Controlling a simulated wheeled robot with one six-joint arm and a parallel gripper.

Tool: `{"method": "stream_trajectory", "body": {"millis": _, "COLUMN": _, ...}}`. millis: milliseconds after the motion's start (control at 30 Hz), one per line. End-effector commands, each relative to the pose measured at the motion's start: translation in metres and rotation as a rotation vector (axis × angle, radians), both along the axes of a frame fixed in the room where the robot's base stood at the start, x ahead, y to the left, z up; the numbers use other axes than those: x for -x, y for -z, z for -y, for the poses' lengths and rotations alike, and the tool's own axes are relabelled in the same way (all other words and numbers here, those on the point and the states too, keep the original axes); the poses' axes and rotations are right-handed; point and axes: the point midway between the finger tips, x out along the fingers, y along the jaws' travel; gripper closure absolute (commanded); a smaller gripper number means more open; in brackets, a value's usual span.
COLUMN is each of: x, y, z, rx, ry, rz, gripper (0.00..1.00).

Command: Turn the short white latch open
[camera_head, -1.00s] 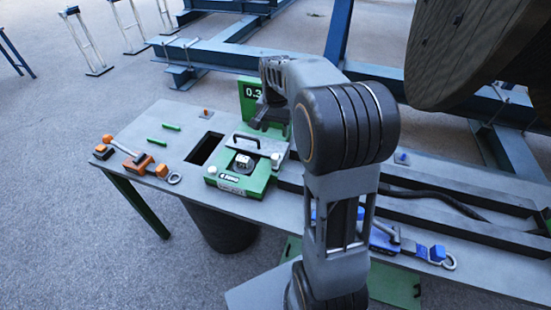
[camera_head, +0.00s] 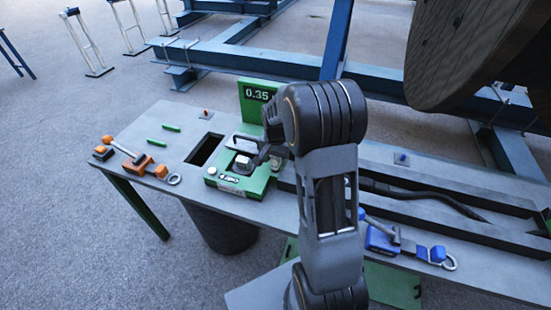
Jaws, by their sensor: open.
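The green device (camera_head: 229,184) with a pale top plate sits on the grey table, left of my arm. A small white piece (camera_head: 211,170) shows at its left front corner, and another (camera_head: 276,162) at its right side. I cannot tell for certain which is the short white latch. A metal block (camera_head: 242,164) sits in the middle of the device. My gripper (camera_head: 258,159) is open, low over the right part of the device, and partly hides it. I cannot tell whether it touches anything.
A blue tool (camera_head: 382,238) lies at the right front. A cable (camera_head: 425,196) runs along the right.

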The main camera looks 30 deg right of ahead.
Motion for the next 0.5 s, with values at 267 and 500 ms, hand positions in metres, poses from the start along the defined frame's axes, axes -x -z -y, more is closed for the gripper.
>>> {"method": "stream_trajectory", "body": {"millis": 267, "x": 0.0001, "y": 0.0009, "z": -0.0001, "rx": 0.000, "ry": 0.000, "rz": 0.000, "gripper": 0.45}}
{"method": "stream_trajectory", "body": {"millis": 500, "x": 0.0000, "y": 0.0007, "z": 0.0000, "rx": 0.000, "ry": 0.000, "rz": 0.000, "gripper": 0.68}}
